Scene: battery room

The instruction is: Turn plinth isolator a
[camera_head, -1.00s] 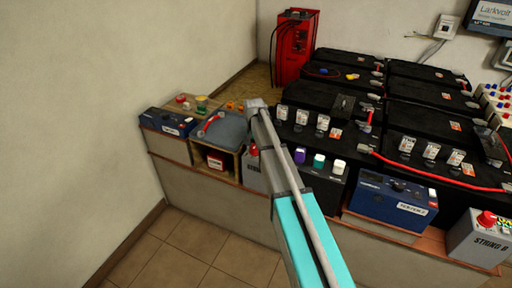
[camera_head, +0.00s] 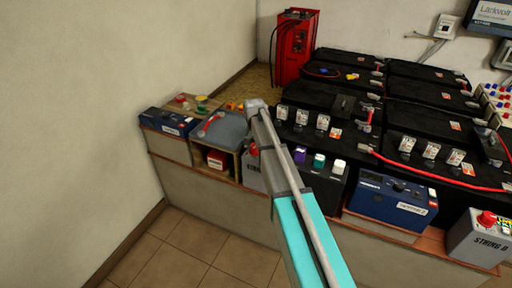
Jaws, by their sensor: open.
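A grey isolator box (camera_head: 251,174) with a red rotary knob (camera_head: 253,150) stands at the front edge of the bench, left of my arm. My arm hides its right part, and its lettering is only partly visible. A similar grey box labelled STRING B (camera_head: 478,240), with a red knob (camera_head: 487,218), stands at the far right. My arm reaches up from the bottom, and its grey end joint shows just above and behind the left isolator. My gripper's fingers cannot be seen. I cannot tell whether anything touches the left knob.
Black batteries (camera_head: 340,66) with red cables fill the bench behind and to the right. A blue unit (camera_head: 390,198) sits right of my arm, another blue box (camera_head: 168,122) at the left end. A grey case (camera_head: 228,130) with a red handle and a red charger (camera_head: 293,50) stand nearby. The floor in front is clear.

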